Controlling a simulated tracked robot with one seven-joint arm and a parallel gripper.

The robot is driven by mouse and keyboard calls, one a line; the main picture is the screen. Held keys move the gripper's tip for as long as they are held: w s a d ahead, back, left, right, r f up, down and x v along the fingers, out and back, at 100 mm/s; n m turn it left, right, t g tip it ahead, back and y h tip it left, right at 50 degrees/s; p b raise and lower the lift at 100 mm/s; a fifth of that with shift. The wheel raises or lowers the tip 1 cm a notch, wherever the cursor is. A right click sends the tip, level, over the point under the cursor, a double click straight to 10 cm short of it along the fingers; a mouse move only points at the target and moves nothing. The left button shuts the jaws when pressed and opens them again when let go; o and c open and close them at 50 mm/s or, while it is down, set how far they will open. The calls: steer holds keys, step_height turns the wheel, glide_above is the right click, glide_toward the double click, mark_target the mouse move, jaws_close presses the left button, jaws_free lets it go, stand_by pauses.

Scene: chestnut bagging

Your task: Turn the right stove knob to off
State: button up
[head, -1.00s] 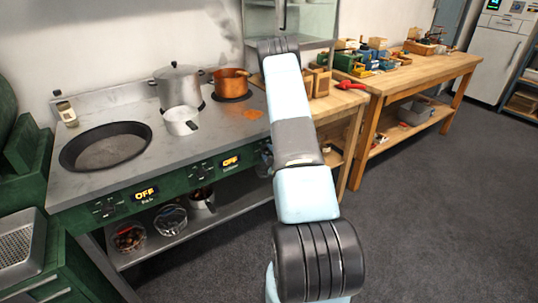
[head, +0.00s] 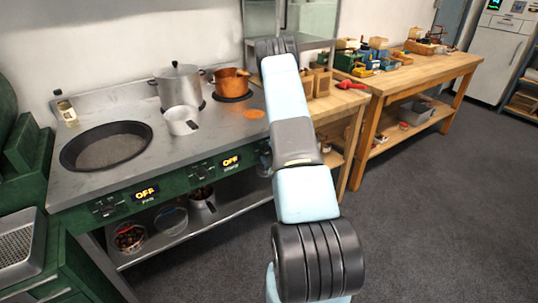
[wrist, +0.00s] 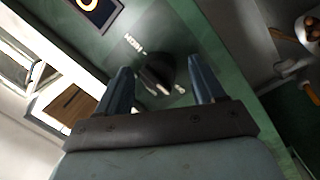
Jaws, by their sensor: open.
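The stove (head: 85,178) has a green front panel (head: 175,190) with two lit displays. The right display (head: 231,161) reads OFF, and so does the left display (head: 146,193). In the wrist view, a dark knob (wrist: 158,70) sits on the green panel, with part of a lit display (wrist: 92,6) above left. My gripper (wrist: 160,88) is open, its two fingers on either side of the knob with visible gaps. Whether the fingertips reach past the knob's face is unclear. In the head view my arm hides the gripper and this knob.
A wide dark pan (head: 105,147), a steel pot (head: 178,86), a white saucepan (head: 181,120) and a copper pot (head: 231,82) stand on the stove. Glass bowls (head: 170,220) sit on the shelf below. A wooden workbench (head: 425,76) stands at right; the floor before it is clear.

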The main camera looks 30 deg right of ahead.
steer(key=s+a, duration=0.1)
steer(key=s, duration=1.2)
steer(key=shift+s+a, duration=0.35)
stand_by(0.4)
